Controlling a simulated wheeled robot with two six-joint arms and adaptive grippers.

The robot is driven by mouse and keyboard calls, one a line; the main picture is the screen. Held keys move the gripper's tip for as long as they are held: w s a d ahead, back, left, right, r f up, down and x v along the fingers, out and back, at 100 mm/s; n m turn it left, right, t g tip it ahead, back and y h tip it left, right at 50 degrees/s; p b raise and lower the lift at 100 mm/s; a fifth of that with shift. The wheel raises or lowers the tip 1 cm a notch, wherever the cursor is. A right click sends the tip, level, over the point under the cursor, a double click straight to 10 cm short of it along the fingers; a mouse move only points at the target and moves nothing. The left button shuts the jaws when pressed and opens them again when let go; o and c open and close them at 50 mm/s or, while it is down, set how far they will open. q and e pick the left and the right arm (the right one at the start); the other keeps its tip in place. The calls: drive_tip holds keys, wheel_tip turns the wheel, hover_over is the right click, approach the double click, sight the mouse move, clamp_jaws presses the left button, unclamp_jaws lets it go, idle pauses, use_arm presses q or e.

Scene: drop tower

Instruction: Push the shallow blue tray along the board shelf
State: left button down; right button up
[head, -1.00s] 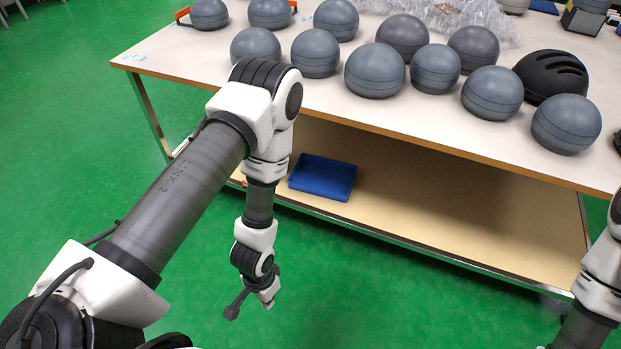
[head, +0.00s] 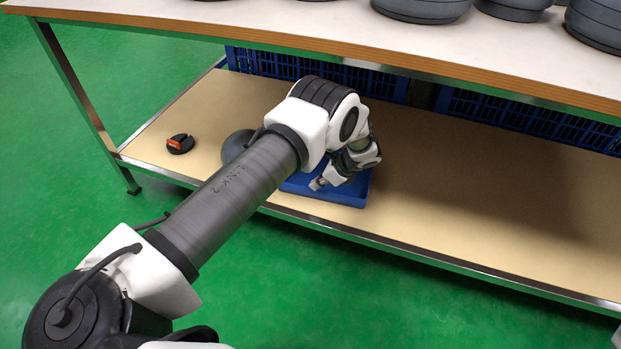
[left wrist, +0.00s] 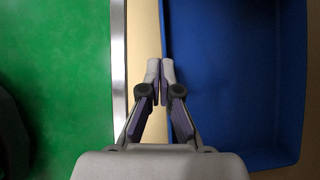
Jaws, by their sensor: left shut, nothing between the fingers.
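The shallow blue tray (head: 345,194) lies on the board shelf (head: 450,215) under the table, near its front edge, partly hidden behind my left arm. In the left wrist view the tray (left wrist: 240,70) fills the right side. My left gripper (head: 318,184) is at the tray. In the left wrist view its shut, empty fingertips (left wrist: 161,70) lie over the line of the tray's side wall, beside the strip of shelf and its metal edge. I cannot tell whether they touch the wall. My right gripper is out of view.
A small black and orange item (head: 180,143) and a dark grey rounded object (head: 236,146) sit on the shelf left of the tray. Blue crates (head: 310,72) stand behind. The tabletop (head: 270,20) overhangs the shelf. The shelf right of the tray is clear.

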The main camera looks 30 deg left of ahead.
use_arm(q)
drive_tip(key=a+b, duration=0.1)
drive_tip(key=a, duration=0.2)
drive_tip(key=s+a+b, duration=0.1)
drive_tip(key=a, duration=0.3)
drive_tip(key=s+a+b, duration=0.1)
drive_tip(key=a, duration=0.2)
drive_tip(key=shift+s+a+f, duration=0.2)
drive_tip(key=shift+a+f, duration=0.05)
drive_tip(key=shift+d+f+b, duration=0.15)
drive_tip(key=shift+f+b, duration=0.4)
drive_tip(key=shift+b, duration=0.15)
drive_tip(key=shift+p, duration=0.3)
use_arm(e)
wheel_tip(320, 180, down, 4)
use_arm(q)
drive_tip(key=shift+d+f, duration=0.1)
